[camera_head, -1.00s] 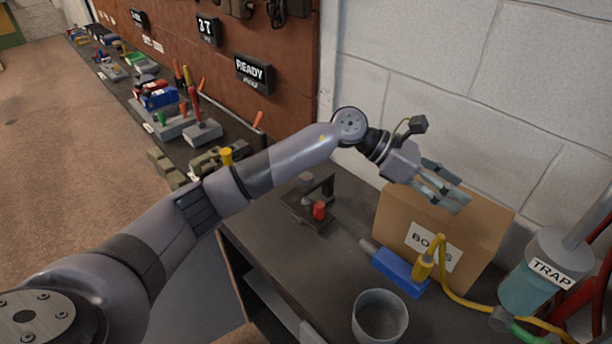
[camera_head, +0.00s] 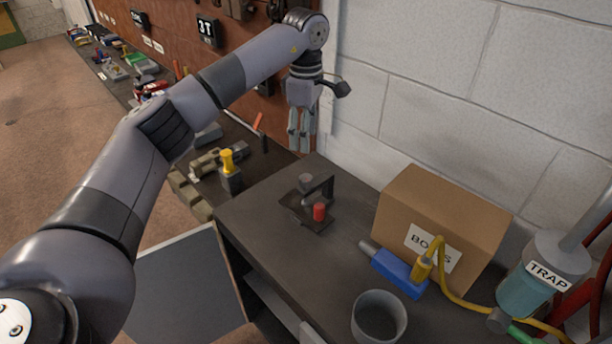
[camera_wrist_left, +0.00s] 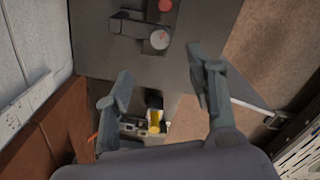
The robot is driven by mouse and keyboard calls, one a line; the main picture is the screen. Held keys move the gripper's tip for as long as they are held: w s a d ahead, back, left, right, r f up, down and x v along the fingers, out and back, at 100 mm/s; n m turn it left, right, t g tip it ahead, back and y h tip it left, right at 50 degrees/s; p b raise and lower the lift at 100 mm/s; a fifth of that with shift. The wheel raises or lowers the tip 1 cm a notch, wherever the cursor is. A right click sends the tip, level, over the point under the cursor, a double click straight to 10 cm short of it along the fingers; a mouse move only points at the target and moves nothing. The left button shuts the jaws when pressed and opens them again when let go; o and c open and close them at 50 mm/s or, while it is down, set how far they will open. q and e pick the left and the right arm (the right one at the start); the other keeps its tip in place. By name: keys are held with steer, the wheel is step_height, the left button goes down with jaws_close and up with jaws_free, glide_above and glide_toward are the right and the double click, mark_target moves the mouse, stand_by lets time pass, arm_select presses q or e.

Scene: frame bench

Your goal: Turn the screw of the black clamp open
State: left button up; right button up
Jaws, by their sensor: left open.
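The black clamp (camera_head: 325,188) stands on the dark bench top near its back left corner, with a red cylinder (camera_head: 319,211) and a grey round knob (camera_head: 306,181) on it. In the left wrist view the clamp (camera_wrist_left: 128,26) lies at the top, with the grey knob (camera_wrist_left: 159,40) facing the camera. My left gripper (camera_head: 301,146) points down, open and empty, above and behind the clamp, apart from it. In the left wrist view its spread fingers (camera_wrist_left: 160,68) have nothing between them. Which part is the screw, I cannot tell for certain. My right gripper is out of view.
A cardboard box (camera_head: 445,205), a blue tool (camera_head: 398,272) with a yellow hose, a grey cup (camera_head: 379,318) and the TRAP jar (camera_head: 535,280) stand to the right. A yellow-topped block (camera_head: 229,175) is left. The wall is close behind.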

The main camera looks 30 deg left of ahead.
mark_target(306, 177)
arm_select(q)
step_height(306, 177, down, 14)
steer(key=p, duration=0.3)
steer(key=shift+r, duration=0.15)
steer(key=c, duration=1.2)
steer(key=shift+n, duration=0.4)
